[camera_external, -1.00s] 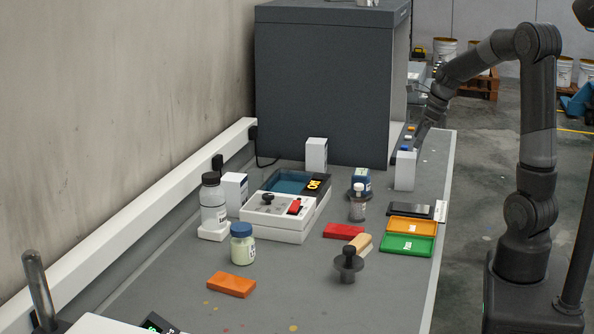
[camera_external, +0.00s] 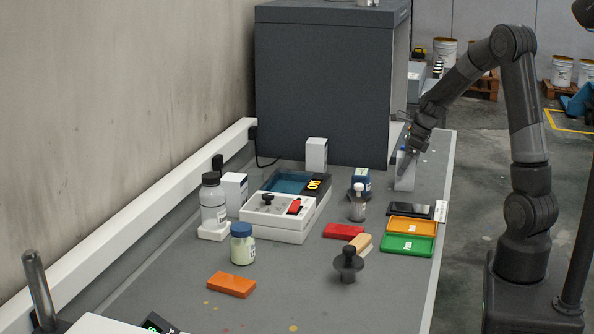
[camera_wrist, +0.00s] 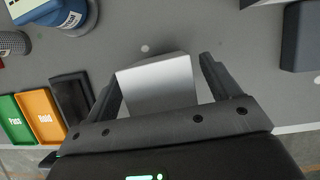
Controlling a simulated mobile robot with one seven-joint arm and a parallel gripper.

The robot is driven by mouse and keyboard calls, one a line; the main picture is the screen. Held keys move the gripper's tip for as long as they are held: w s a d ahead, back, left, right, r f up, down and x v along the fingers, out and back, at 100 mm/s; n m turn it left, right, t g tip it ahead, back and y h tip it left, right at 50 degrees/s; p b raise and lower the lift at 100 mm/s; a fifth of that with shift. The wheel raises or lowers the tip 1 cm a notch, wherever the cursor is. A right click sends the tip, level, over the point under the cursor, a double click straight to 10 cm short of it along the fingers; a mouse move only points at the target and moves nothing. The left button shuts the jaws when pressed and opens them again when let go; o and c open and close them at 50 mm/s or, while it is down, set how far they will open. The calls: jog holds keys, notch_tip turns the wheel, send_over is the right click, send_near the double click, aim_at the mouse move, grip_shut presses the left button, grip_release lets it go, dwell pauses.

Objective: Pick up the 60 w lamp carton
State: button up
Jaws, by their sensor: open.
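A white carton (camera_external: 405,182) stands at the right edge of the bench; no label on it can be read. In the wrist view its pale top (camera_wrist: 158,86) lies between the two fingers. My gripper (camera_external: 407,160) is open, pointing down over this carton, one finger on each side. I cannot tell whether the fingers touch it. Two other white cartons stand farther left, one by the dark booth (camera_external: 316,155) and one by the wall (camera_external: 234,192). Which carton is marked 60 W cannot be read.
The dark booth (camera_external: 320,85) stands behind.

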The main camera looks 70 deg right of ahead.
jog(key=shift+c, duration=0.4)
jog(key=c, duration=1)
jog(key=shift+r, duration=0.15)
